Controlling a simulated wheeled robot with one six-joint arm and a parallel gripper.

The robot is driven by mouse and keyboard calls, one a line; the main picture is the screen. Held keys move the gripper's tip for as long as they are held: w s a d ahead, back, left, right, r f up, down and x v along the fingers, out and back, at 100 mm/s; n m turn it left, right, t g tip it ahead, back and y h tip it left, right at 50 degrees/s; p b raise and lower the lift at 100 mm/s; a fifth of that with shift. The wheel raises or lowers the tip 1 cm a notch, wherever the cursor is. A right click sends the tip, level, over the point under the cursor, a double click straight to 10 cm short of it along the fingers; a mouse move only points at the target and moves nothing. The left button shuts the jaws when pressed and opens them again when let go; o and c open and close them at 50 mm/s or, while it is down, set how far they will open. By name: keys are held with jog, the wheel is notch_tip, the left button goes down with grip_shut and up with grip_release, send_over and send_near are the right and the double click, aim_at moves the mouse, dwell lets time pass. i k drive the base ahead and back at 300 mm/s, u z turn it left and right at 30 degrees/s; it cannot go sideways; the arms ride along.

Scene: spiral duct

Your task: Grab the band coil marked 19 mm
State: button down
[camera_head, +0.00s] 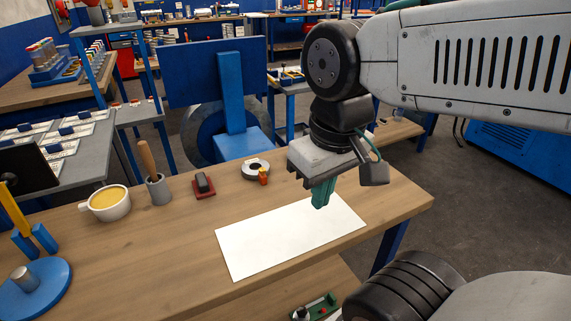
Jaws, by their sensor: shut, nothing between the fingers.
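A small pale ring-shaped roll with a dark centre (254,169) lies flat near the far edge of the wooden workbench (150,265). It may be a band coil, but no 19 mm mark is readable on it. A small orange and red item (263,177) stands right beside it and covers part of its front edge. My gripper (320,206) has teal fingers, shut together and pointing down, with nothing between them. It hangs over the right part of a white sheet (250,252), to the right of and nearer than the roll.
Left of the roll are a red and black block (204,187), a grey pot with a wooden-handled brush (159,190), and a cup with yellow contents (105,207). A blue round base (35,292) stands front left. Bench wood is clear right of the sheet.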

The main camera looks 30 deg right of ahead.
aim_at(249, 174)
jog(key=z, duration=0.55)
jog(key=k, duration=0.35)
jog(key=z, duration=1)
jog(key=k, duration=1)
jog(key=z, duration=0.95)
jog(key=i, duration=1.55)
jog(key=u, duration=1.4)
jog(key=i, duration=0.7)
jog(key=u, duration=0.7)
